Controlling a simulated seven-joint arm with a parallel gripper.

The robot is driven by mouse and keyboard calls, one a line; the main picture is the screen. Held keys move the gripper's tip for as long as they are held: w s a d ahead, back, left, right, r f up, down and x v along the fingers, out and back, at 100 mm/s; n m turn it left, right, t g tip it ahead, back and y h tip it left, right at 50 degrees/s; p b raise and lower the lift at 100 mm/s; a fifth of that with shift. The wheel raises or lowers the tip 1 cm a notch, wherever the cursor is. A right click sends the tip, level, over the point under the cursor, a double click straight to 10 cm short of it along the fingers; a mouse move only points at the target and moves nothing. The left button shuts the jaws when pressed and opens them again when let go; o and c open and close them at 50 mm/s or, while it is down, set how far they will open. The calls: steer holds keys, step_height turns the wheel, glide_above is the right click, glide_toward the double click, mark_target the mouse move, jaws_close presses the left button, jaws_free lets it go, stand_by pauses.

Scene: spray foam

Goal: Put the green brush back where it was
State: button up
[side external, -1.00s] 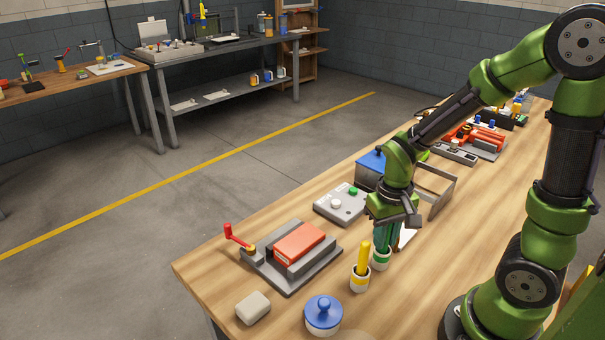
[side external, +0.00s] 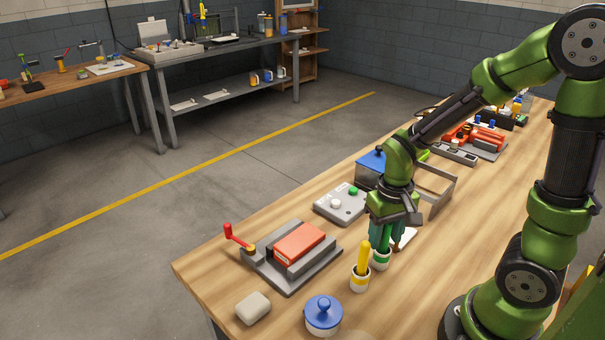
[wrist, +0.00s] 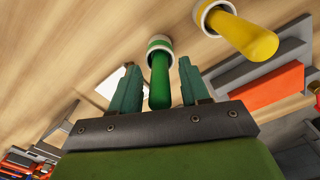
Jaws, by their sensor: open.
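The green brush (wrist: 160,82) stands in a white cup with a green band (wrist: 160,43); the banded cup also shows in the side view (side external: 381,259). My gripper (wrist: 155,80) is open, with one finger on each side of the green handle and a visible gap to each. In the side view my gripper (side external: 387,232) is just above the cup, pointing down, and hides much of the brush. The yellow brush (side external: 362,256) stands in its own white cup with a yellow band (side external: 360,279), beside the green one.
A red block in a grey vise (side external: 292,258) with a red crank stands to the left. A button box (side external: 341,204), a blue-lidded pot (side external: 323,314) and a pale block (side external: 252,307) are nearby. A grey metal frame (side external: 437,187) stands behind my gripper.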

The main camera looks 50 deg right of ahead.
step_height(320, 180, up, 11)
steer(key=shift+r, duration=0.2)
steer(key=s+a+r+n+t+y, duration=0.1)
steer(key=s+a+r+t+y, duration=0.1)
steer(key=a+r+t, duration=0.4)
steer(key=shift+a+r+t, duration=0.2)
steer(key=shift+a+t, duration=0.2)
steer(key=shift+t, duration=0.2)
